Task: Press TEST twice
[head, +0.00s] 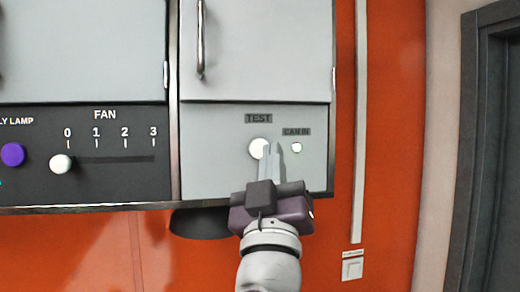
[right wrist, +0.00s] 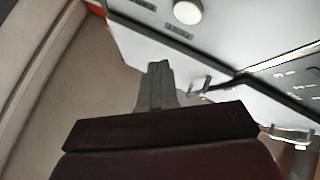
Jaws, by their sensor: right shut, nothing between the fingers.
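The TEST button (head: 258,148) is a round white button under the TEST label (head: 258,118) on a grey panel. It also shows as a white disc at the top of the right wrist view (right wrist: 187,12). My right gripper (head: 271,148) is shut and empty. In the head view its fingertips overlap the button's right side; I cannot tell whether they touch it. In the right wrist view the fingertips (right wrist: 158,66) appear below the button with a gap in the picture. My left gripper is not in view.
A small round CAN IN light (head: 297,147) is right of the button. The dark FAN panel (head: 112,175) with a white slider knob (head: 61,163) at 0 and a purple button (head: 12,155) is at the left. A handled cabinet door (head: 258,50) is above. Orange wall lies below.

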